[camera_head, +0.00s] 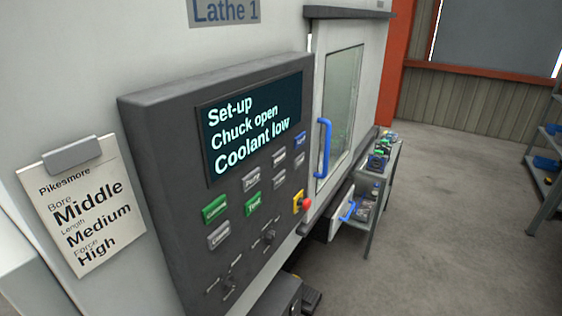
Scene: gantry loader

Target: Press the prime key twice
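A dark control panel (160,180) on the white lathe carries several keys below its screen. The screen (250,120) reads "Set-up, Chuck open, Coolant low". A blue key (299,138) is at the upper right of the key field. Two green keys are at the lower left: one at the left (214,208) and one beside it (254,204). Several grey keys sit around them, including one at the bottom left (218,236) and one above the green pair (251,179). The key labels are too small to read surely, so I cannot tell which is prime. Neither gripper is in view.
A red stop button (307,204) on yellow sits at the panel's lower right. Selector knobs (269,237) are below the keys. A card (85,205) reading "Middle, Medium, High" hangs at left.

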